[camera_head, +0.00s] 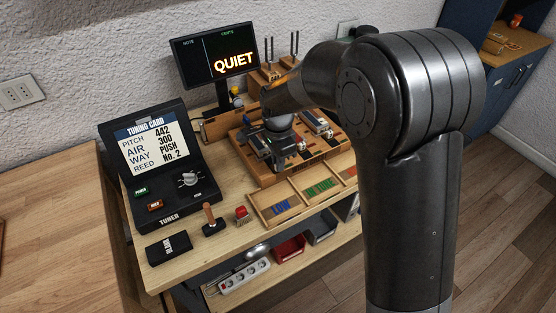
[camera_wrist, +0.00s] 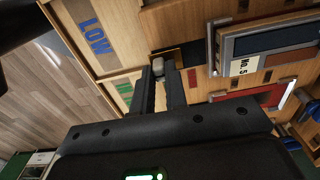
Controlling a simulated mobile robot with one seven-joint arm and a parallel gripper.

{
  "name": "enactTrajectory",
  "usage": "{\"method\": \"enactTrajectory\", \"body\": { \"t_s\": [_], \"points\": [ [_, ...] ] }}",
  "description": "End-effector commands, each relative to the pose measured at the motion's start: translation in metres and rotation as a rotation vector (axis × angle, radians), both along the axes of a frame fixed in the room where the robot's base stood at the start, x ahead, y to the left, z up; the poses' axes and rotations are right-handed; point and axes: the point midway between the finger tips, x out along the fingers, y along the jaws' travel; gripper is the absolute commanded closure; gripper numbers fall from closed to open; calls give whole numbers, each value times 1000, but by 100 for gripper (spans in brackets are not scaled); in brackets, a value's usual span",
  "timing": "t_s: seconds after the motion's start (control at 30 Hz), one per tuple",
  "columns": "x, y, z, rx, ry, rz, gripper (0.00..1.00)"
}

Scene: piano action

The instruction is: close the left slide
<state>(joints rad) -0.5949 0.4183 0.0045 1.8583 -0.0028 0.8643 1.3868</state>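In the head view a wooden board (camera_head: 268,178) carries several metal slides, one at its left (camera_head: 257,146) and one at its right (camera_head: 316,121); my arm hides the middle. In the wrist view a dark blue-grey slide tagged "No. 5" (camera_wrist: 265,42) lies right of the fingers, with a red-topped piece (camera_wrist: 262,101) below it. My gripper (camera_wrist: 160,72) points down at the board's front edge, its fingers a narrow gap apart. A small grey knob (camera_wrist: 157,65) shows at the fingertips; whether they grip it is unclear. I cannot tell which slide it belongs to.
Trays marked LOW (camera_head: 282,205) and IN TUNE (camera_head: 319,188) lie in front of the board. A "QUIET" display (camera_head: 216,58) stands behind.

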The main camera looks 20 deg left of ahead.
Motion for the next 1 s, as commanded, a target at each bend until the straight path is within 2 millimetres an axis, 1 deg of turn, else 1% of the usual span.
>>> {"method": "enactTrajectory", "body": {
  "t_s": [0.03, 0.13, 0.57, 0.8, 1.0],
  "points": [
    [0, 0, 0, 0, 0, 0, 92],
    [0, 0, 0, 0, 0, 0, 100],
    [1, 1, 0, 1, -1, 0, 100],
    [22, 22, 0, 0, 0, 2, 100],
    [28, 29, 0, 1, 0, 1, 100]
  ]
}}
